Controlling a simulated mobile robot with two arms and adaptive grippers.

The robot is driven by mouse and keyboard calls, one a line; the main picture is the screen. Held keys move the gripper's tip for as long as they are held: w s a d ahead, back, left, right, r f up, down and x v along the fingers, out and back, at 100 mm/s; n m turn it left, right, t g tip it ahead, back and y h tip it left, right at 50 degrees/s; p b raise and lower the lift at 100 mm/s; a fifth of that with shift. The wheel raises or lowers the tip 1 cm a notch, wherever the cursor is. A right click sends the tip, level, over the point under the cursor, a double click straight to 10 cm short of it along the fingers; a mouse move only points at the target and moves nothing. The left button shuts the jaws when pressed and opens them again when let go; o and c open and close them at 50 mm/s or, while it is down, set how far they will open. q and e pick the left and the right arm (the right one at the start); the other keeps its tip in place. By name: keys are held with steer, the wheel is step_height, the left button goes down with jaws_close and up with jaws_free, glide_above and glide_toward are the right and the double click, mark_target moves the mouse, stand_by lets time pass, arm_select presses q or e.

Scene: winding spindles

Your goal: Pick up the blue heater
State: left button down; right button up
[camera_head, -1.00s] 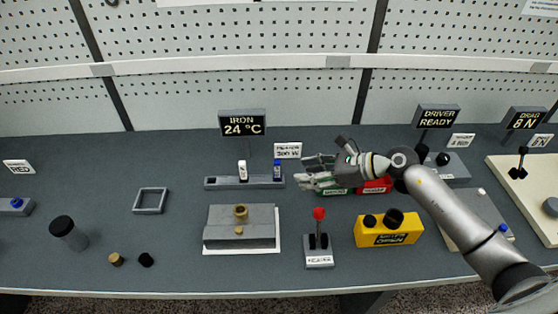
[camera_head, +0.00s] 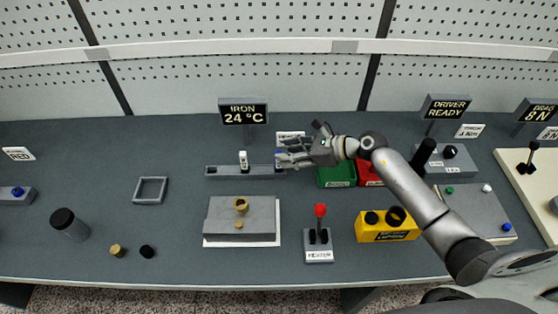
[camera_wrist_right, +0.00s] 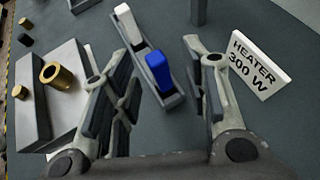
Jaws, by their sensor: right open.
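The blue heater (camera_wrist_right: 159,70) stands upright in a slot of the grey rack (camera_wrist_right: 147,55), beside a white heater (camera_wrist_right: 128,23). In the right wrist view it lies ahead of and between the fingers of my open, empty right gripper (camera_wrist_right: 160,85). In the head view my right gripper (camera_head: 292,158) is at the right end of the rack (camera_head: 225,171) and mostly covers the blue heater. The white heater (camera_head: 243,159) shows in the rack's middle. My left gripper is not in view.
A "HEATER 300 W" sign (camera_wrist_right: 256,63) stands close to the right finger. A grey block with a brass bushing (camera_head: 240,206) is in front of the rack. A red-knobbed lever (camera_head: 319,212), green bin (camera_head: 336,177) and yellow box (camera_head: 388,227) are to the right.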

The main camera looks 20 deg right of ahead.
steer(key=x, duration=0.2)
steer(key=p+x, duration=0.1)
steer(key=shift+a+r, duration=0.2)
steer(key=shift+a, duration=0.1)
steer(key=shift+w+a+f, duration=0.15)
steer(key=shift+w+f, duration=0.05)
steer(key=shift+f, duration=0.05)
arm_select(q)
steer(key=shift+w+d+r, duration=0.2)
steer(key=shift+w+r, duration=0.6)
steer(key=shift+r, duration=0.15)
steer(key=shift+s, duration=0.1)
arm_select(e)
steer(key=shift+s, duration=0.1)
steer(key=shift+c, duration=1)
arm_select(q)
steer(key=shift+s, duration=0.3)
arm_select(e)
jaws_close()
